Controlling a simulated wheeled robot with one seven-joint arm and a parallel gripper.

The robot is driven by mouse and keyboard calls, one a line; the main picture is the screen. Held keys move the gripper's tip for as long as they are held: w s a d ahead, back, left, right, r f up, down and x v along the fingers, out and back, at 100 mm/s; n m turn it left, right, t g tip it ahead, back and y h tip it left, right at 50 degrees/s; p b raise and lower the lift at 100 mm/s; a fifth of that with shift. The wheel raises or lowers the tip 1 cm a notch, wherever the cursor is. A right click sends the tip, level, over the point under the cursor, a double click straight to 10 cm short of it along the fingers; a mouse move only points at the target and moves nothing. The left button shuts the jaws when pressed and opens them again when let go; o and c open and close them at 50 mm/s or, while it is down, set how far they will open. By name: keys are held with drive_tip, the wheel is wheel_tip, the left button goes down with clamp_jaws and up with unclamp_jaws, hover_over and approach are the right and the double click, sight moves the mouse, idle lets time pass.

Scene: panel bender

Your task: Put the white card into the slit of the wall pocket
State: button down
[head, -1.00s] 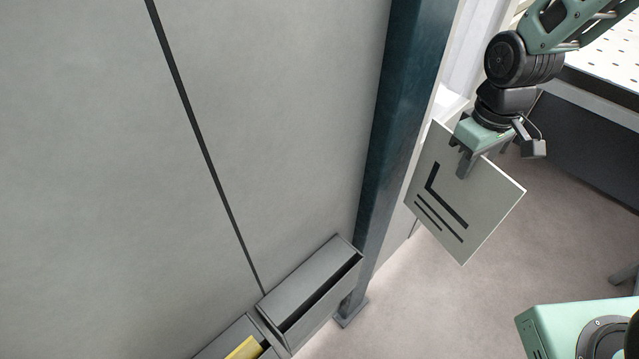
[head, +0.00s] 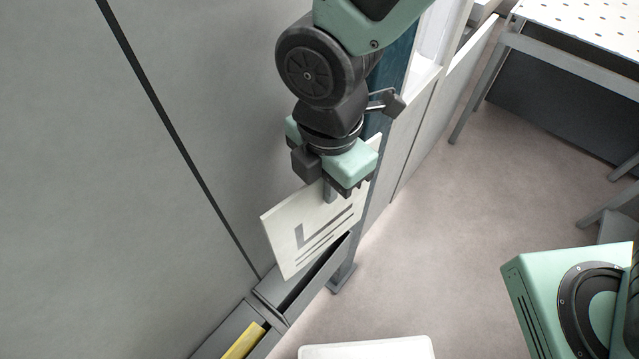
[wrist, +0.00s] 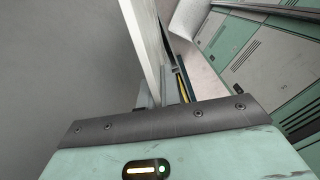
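My gripper (head: 331,190) is shut on the upper part of the white card (head: 292,233), which has a dark L-shaped mark and several bars. The card hangs tilted beside the wall. In the wrist view the card (wrist: 147,40) is seen nearly edge-on between the fingers (wrist: 162,92). The grey wall pocket (head: 310,297) with a dark open slit is just below the card. The card's lower edge overlaps the back of the pocket in the head view. I cannot tell whether that edge is above the slit or has entered it.
A second grey pocket (head: 216,335) with a yellow piece (head: 243,342) in it adjoins at lower left. A dark blue post (head: 347,268) stands right of the pocket. A white rounded panel (head: 368,349) is at the bottom.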

sight(314, 218)
drive_tip(key=shift+s+a+n, duration=1)
drive_tip(key=shift+s+a, duration=0.05)
wheel_tip(314, 218, down, 6)
drive_tip(key=b, duration=0.5)
drive_tip(key=shift+r, duration=0.15)
drive_tip(key=shift+w, duration=0.1)
wheel_tip(314, 218, down, 18)
drive_tip(key=b, duration=1.2)
drive_tip(key=shift+b, duration=0.35)
idle(2.8)
drive_tip(key=c, duration=1.5)
unclamp_jaws()
drive_tip(key=shift+c, duration=0.2)
